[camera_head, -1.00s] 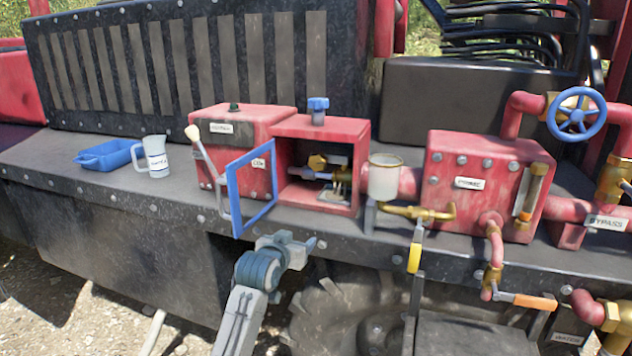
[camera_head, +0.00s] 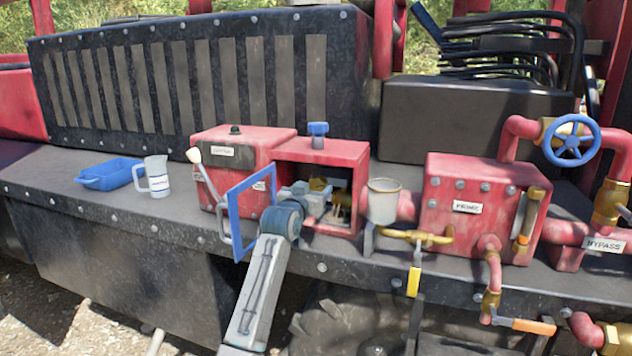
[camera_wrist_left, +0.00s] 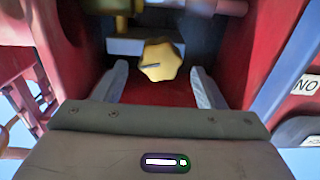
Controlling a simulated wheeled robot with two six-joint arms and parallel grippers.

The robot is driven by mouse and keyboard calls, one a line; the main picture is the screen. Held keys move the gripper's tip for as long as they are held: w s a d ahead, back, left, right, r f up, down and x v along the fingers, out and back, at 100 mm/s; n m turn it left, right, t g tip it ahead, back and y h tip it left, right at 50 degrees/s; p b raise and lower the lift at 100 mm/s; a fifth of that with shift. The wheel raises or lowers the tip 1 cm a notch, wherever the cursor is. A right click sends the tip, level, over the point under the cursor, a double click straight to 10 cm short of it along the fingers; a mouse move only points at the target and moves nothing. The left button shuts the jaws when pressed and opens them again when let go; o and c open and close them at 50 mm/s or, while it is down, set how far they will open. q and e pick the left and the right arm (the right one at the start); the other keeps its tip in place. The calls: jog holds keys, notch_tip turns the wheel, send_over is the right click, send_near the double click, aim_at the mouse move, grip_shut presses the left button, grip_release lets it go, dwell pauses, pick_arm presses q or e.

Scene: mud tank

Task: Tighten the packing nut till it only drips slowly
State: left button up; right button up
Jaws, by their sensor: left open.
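A small brass, lobed piece, which looks like the packing nut (camera_wrist_left: 160,62), sits inside the red open-fronted box (camera_head: 340,152). In the head view only a bit of brass (camera_head: 319,184) shows past my left gripper (camera_head: 316,196), which partly hides it. My left gripper reaches into the box opening. In the left wrist view its two fingers (camera_wrist_left: 160,82) are apart and empty, one on each side of the nut, and I see no clear contact. I cannot make out dripping water. My right gripper is not in view.
The blue-framed door (camera_head: 238,212) stands open close to my left arm. A grey-white cup (camera_head: 383,203) is right of the box. A brass valve (camera_head: 428,237) with a yellow handle is below it. A white jug (camera_head: 157,176) and blue tray (camera_head: 110,173) stand left.

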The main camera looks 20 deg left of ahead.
aim_at(317, 185)
pick_arm(q)
jog(key=shift+w+d+r, duration=0.1)
jog(key=shift+w, duration=0.9)
jog(key=shift+w+p, duration=0.35)
jog(key=shift+w, duration=0.2)
jog(key=shift+c, duration=0.4)
jog(key=c, duration=0.9)
jog(key=m, duration=0.4)
jog(key=shift+b, duration=0.3)
jog(key=shift+d+m, duration=0.1)
jog(key=shift+m, duration=1.5)
